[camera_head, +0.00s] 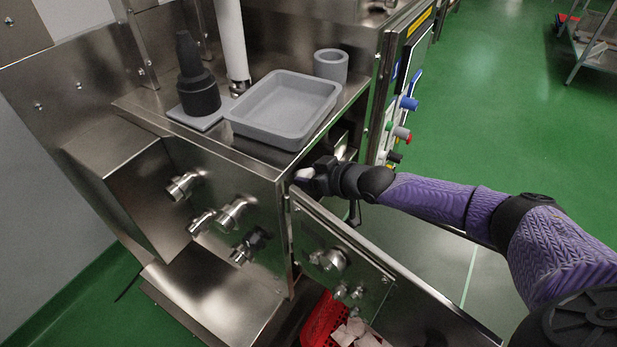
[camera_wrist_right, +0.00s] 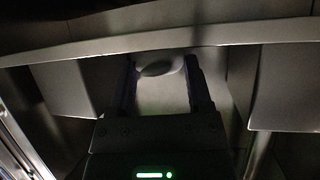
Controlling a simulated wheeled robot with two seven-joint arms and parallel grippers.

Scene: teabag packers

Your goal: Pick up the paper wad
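My right gripper (camera_head: 308,175) is inside the opening of the steel machine, just behind the open panel door. A small white paper wad (camera_head: 304,173) shows at its fingertips. In the right wrist view the gripper (camera_wrist_right: 162,88) has its two dark fingers on either side of a pale, rounded thing (camera_wrist_right: 165,98), which appears to be this wad. It fills the gap between the fingers, so the gripper looks shut on it. The wad's far side is hidden. My left gripper is not in view.
A grey tray (camera_head: 285,128), a grey cup (camera_head: 331,65) and a dark cone-shaped piece (camera_head: 197,88) stand on the machine top. The open panel door (camera_head: 345,262) lies below my right arm. A red crate (camera_head: 322,318) with pale scraps (camera_head: 356,335) sits low behind it.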

